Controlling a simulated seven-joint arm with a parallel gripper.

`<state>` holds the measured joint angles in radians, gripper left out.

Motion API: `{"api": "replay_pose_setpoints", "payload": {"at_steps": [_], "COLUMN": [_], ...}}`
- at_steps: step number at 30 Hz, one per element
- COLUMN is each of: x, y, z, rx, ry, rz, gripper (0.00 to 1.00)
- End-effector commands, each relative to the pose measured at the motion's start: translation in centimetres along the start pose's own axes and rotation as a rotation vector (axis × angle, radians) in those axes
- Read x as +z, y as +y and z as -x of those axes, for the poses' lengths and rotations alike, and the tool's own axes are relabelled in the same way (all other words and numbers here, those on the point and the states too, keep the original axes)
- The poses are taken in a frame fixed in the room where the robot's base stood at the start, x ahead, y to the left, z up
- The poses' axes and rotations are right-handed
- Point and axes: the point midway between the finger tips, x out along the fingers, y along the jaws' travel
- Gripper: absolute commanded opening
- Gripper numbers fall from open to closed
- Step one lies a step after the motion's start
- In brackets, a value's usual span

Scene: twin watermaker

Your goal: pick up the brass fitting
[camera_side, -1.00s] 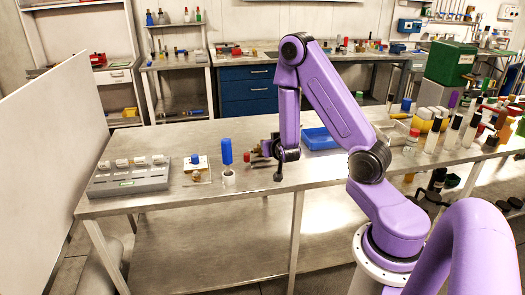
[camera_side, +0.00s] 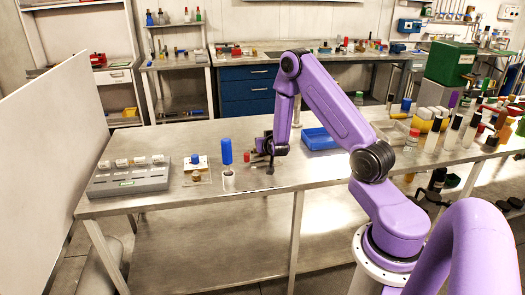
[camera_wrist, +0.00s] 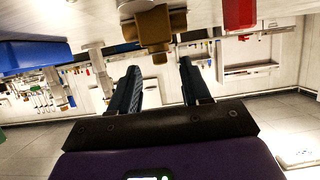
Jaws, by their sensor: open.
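A small red-topped item (camera_side: 247,157) is close to the fingers. A grey rack (camera_side: 130,182) is at left, a blue tray (camera_side: 320,139) at right. The front table strip is clear.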

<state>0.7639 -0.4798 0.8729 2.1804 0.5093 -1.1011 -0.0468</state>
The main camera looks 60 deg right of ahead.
Motion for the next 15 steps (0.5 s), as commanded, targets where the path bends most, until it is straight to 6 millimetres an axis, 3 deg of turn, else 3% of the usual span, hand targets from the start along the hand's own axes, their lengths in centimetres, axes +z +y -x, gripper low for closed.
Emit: {"api": "replay_pose_setpoints", "payload": {"at_steps": [9,15], "x": [0.3,0.3], "y": [-0.1,-0.1], "z": [-3.7,-4.3], "rx": [0.000,0.000], "ry": [0.000,-0.001], "rz": [-0.001,0.000], "gripper": [0.47,0.47]}}
